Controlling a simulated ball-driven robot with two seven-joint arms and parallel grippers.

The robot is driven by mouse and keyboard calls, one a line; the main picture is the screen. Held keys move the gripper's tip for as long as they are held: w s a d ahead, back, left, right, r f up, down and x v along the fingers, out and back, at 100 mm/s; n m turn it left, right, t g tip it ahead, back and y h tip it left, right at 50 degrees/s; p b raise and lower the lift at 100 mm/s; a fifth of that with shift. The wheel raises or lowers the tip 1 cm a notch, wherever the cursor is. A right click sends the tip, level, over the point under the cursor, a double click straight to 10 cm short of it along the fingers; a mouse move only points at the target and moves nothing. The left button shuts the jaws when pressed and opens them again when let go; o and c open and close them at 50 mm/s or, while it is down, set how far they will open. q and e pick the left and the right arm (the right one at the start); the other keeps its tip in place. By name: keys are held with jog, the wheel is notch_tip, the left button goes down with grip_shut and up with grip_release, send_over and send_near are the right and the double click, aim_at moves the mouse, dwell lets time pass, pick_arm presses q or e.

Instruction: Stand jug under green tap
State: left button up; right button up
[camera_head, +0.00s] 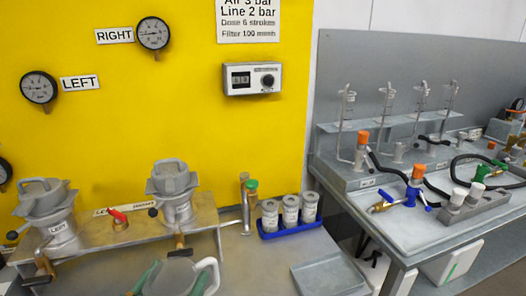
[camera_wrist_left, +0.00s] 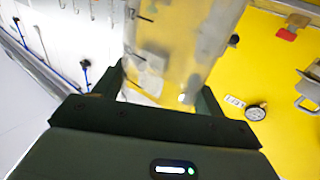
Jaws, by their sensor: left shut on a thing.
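The jug (camera_head: 181,277) is grey with a pale looped handle on its right, at the bottom of the head view. My left gripper (camera_head: 171,282) has its dark green fingers on both sides of the jug and is shut on it. In the left wrist view the jug (camera_wrist_left: 172,45) looks translucent between the fingers of the left gripper (camera_wrist_left: 160,92). Its base is cut off in the head view. The green tap (camera_head: 251,185) is a green knob on a metal pipe, up and right of the jug, apart from it. My right gripper is not in view.
A blue tray (camera_head: 288,230) with several grey canisters stands right of the tap. A flat grey tray (camera_head: 328,275) lies in front. A raised shelf with two lidded metal pots (camera_head: 172,190) and a red-handled valve (camera_head: 118,215) stands to the left. Bare bench shows below the tap.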

pick_arm(q)
jog(key=s+a+f+n+y, duration=0.2)
jog(key=s+a+f+y, duration=0.1)
jog(key=s+a+f, duration=0.1)
jog(key=shift+s+a+f+y, duration=0.35)
jog(key=shift+a+f, duration=0.3)
jog(key=shift+a, duration=0.3)
jog(key=shift+w+d, duration=0.1)
